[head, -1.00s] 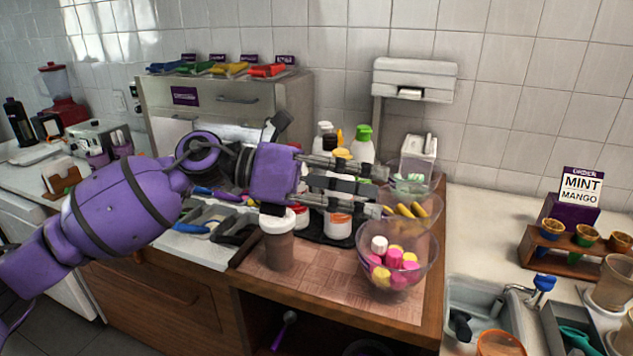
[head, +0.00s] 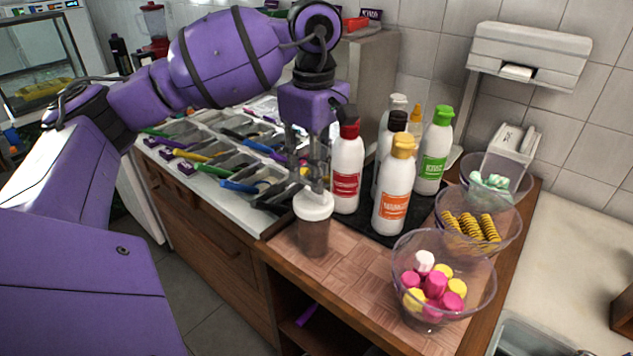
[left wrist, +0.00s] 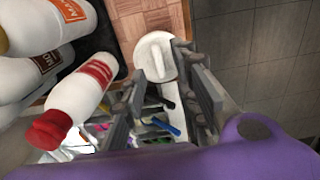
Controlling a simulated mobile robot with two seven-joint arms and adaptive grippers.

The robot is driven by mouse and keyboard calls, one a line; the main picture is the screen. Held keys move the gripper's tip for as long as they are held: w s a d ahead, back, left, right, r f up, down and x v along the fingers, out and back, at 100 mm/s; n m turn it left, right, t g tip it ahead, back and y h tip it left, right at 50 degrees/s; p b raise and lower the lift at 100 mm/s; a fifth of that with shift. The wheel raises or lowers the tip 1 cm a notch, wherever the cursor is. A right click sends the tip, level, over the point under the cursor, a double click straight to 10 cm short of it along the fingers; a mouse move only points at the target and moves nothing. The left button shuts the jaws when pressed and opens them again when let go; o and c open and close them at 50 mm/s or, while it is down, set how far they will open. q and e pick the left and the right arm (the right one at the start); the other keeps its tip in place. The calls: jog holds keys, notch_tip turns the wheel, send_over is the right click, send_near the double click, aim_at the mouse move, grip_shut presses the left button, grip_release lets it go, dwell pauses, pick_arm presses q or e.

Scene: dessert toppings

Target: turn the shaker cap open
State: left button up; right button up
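The shaker (head: 313,236) stands upright on the wooden counter, with a brown see-through body and a round white cap (head: 314,207). My left gripper (head: 309,187) points down at the cap, its fingertips at the cap's top edge. In the left wrist view the white cap (left wrist: 155,48) lies between and just beyond the spread fingertips of my left gripper (left wrist: 158,66). The fingers are apart; I cannot tell whether they touch the cap. My right gripper is not in view.
A red-capped bottle (head: 347,170) stands close behind and right of the shaker, with several other bottles on a dark tray (head: 377,229). A clear bowl of pink and yellow sweets (head: 480,297) is at the right. A cutlery tray (head: 203,140) lies to the left.

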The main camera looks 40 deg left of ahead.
aim_at(315, 194)
pick_arm(q)
jog(key=shift+f, duration=2)
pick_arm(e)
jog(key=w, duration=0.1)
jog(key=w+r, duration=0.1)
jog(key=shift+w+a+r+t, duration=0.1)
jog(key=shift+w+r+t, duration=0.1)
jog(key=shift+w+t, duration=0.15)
pick_arm(q)
jog(key=shift+w, duration=0.1)
grip_shut()
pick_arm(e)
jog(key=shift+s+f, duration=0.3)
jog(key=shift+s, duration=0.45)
